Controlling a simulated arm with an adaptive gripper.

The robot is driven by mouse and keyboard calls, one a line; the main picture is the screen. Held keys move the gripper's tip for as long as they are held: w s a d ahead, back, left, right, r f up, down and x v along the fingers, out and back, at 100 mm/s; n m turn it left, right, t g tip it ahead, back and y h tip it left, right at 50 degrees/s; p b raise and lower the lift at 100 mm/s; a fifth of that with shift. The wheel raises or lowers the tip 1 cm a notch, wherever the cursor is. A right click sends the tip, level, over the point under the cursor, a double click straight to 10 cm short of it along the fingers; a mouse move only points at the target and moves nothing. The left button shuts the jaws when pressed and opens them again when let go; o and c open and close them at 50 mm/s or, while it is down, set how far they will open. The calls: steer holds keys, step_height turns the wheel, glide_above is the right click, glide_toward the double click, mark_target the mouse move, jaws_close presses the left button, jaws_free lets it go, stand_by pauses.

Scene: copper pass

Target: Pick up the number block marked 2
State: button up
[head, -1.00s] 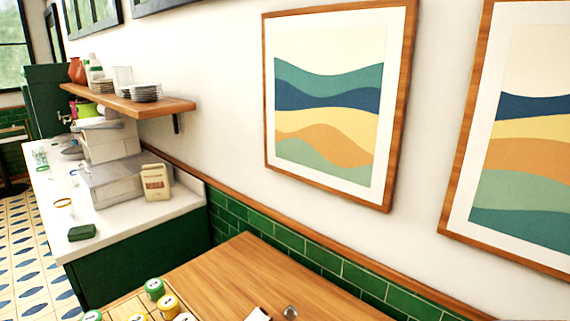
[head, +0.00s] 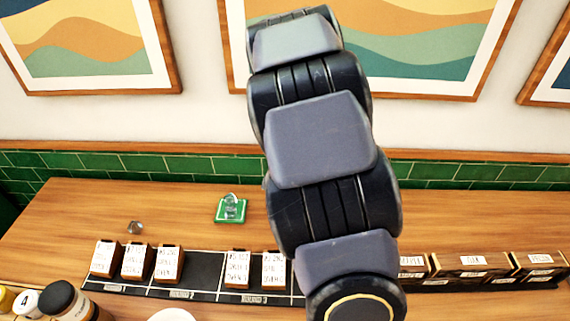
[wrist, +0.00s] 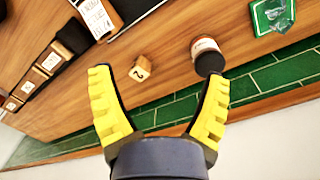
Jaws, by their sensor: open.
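A small wooden block (wrist: 140,69) lies on the wooden table in the wrist view, with a dark mark on its pale face that looks like a 2. My gripper (wrist: 157,77) is open, with its two yellow ridged fingers spread and nothing held between them. The block appears just beyond the gap between the fingertips, closer to the left one, with no visible contact. I cannot make out this block in the head view, where my arm covers the middle of the table.
A jar with a dark end (wrist: 207,57) is close to the right fingertip. A green coaster (head: 231,216) bears a small clear glass object. Several labelled wooden blocks stand along a black strip (head: 204,270). A tiled wall (head: 125,162) borders the back.

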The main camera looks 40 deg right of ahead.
steer(key=s+d+f+m, duration=0.1)
steer(key=d+f+m, duration=0.1)
steer(key=d+f, duration=0.2)
steer(key=s+d+f+m, duration=0.1)
steer(key=d+f+m, duration=0.2)
steer(key=d+f, duration=0.1)
steer(key=s+d+f+m, duration=0.1)
steer(key=d+f+m, duration=0.1)
steer(key=d+f, duration=0.2)
steer(key=shift+s+d+f+m+t, duration=0.1)
steer(key=shift+d+m+t, duration=0.05)
steer(key=shift+d, duration=0.25)
steer(key=shift+s+d+m+t, duration=0.1)
steer(key=shift+d+m+t, duration=0.05)
steer(key=shift+d, duration=0.25)
step_height(320, 180, down, 8)
steer(key=shift+s+d+r, duration=0.1)
steer(key=shift+d+r, duration=0.05)
steer(key=shift+r, duration=0.05)
steer(key=c, duration=1.2)
